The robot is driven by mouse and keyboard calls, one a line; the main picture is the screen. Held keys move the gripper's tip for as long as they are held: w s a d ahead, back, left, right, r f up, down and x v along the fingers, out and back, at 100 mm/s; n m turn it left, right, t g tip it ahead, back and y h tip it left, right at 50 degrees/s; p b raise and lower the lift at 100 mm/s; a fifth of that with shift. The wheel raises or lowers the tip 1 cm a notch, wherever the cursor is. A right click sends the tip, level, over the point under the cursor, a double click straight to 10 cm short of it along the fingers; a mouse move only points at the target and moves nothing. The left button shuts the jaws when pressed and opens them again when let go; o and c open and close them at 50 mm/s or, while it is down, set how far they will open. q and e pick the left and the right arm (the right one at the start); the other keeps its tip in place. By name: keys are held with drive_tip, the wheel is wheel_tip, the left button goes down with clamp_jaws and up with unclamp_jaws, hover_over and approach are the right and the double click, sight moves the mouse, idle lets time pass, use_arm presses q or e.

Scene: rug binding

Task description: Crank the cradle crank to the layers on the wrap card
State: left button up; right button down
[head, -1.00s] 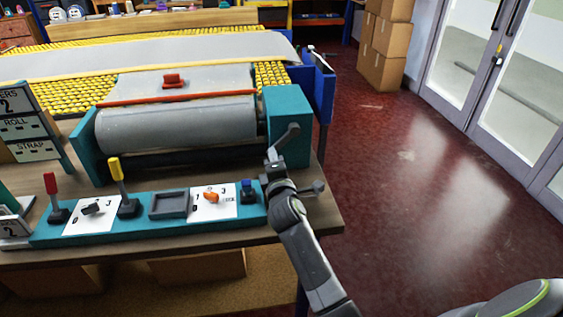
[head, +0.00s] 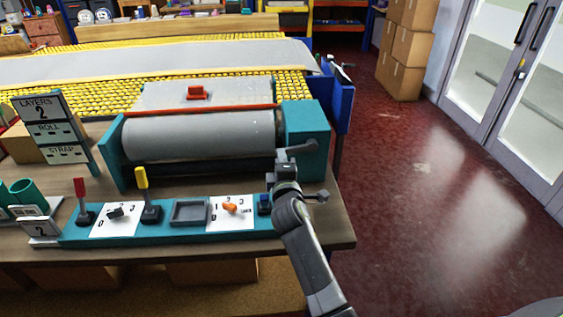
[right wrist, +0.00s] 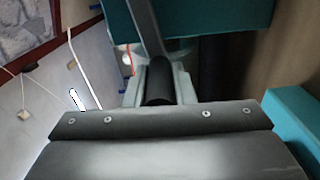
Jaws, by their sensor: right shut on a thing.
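The teal cradle (head: 306,125) holds a grey roll (head: 200,137) at the right of the bench. The grey crank arm (head: 298,148) is on its right end and points left and slightly down from its hub. My right gripper (head: 283,168) is at the crank's outer end. In the right wrist view the fingers are shut around the black crank handle (right wrist: 159,82). The wrap card (head: 45,110) stands at the left and reads LAYERS 2, with dashes by ROLL and STRAP. My left gripper is not in view.
A teal control panel (head: 75,235) in front of the cradle bears red and yellow levers, two white dials and a blue button (head: 264,203). A small card (head: 40,229) reads 2. A red clip (head: 197,92) lies on the grey sheet behind the roll. Red floor is clear at right.

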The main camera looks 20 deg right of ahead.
drive_tip(key=shift+r, duration=0.25)
drive_tip(key=c, duration=1.5)
unclamp_jaws()
drive_tip(key=shift+c, duration=0.2)
drive_tip(key=o, duration=0.3)
drive_tip(key=shift+d+f, duration=0.1)
drive_tip(key=shift+d, duration=0.1)
drive_tip(key=shift+a, duration=0.1)
drive_tip(key=r, duration=0.4)
drive_tip(key=r+p, duration=0.1)
drive_tip(key=r, duration=0.4)
drive_tip(key=shift+d+r+p, duration=0.2)
drive_tip(key=shift+r+p, duration=0.05)
drive_tip(key=shift+p, duration=0.05)
drive_tip(key=shift+a+r, duration=0.2)
drive_tip(key=shift+r, duration=0.15)
drive_tip(key=shift+d, duration=0.1)
drive_tip(key=shift+c, duration=0.4)
